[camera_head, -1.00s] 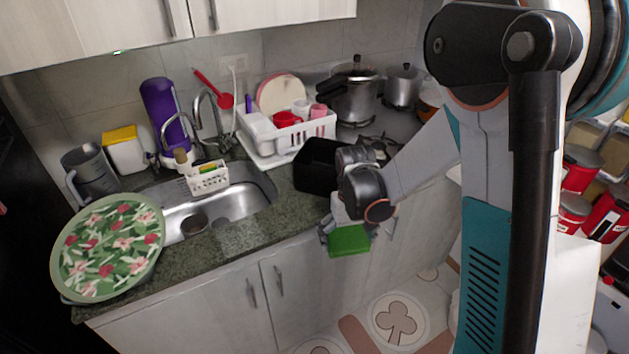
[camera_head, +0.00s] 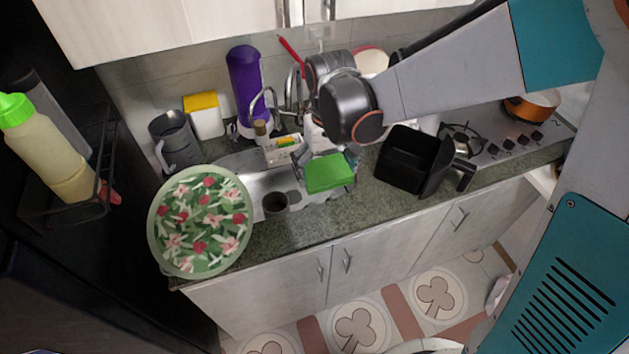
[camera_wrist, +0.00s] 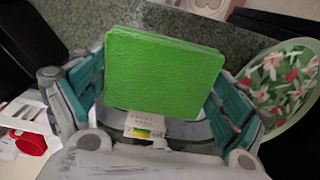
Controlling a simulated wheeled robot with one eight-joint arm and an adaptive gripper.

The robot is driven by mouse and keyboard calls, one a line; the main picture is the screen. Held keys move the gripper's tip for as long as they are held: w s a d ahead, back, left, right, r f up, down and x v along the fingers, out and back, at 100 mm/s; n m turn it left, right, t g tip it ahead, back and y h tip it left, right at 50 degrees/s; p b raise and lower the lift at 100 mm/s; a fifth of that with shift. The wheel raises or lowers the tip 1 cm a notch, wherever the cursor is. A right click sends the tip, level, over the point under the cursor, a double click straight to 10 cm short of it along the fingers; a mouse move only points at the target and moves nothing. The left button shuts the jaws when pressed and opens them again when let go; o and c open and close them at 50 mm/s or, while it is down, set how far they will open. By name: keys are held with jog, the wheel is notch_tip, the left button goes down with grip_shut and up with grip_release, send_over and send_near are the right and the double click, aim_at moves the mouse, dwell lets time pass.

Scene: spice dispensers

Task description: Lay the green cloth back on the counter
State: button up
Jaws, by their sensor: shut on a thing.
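The green cloth (camera_head: 325,174) is a flat, folded square held in my gripper (camera_head: 330,172). In the wrist view the cloth (camera_wrist: 163,73) spans the space between the two teal fingers of my gripper (camera_wrist: 160,90), which are shut on it. In the head view it hangs over the right part of the sink, near the counter's front strip. The exact height of the cloth above the sink and counter is hard to tell.
A floral round tray (camera_head: 200,222) leans at the counter's left end. A cup (camera_head: 275,203) is in the sink (camera_head: 262,184). A black open bin (camera_head: 402,165) stands to the right, beside the stove (camera_head: 505,135). A purple bottle (camera_head: 245,82) and faucet are behind.

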aim_at(322, 222)
jog(key=shift+s+a+f, duration=0.1)
jog(key=shift+a, duration=0.2)
notch_tip(322, 222, down, 19)
jog(key=b, duration=1.4)
jog(key=shift+f, duration=0.2)
jog(key=shift+f, duration=0.2)
jog(key=o, duration=1.1)
jog(key=shift+r, duration=0.1)
notch_tip(322, 222, up, 12)
jog(key=p, duration=0.4)
jog(key=shift+r, duration=0.15)
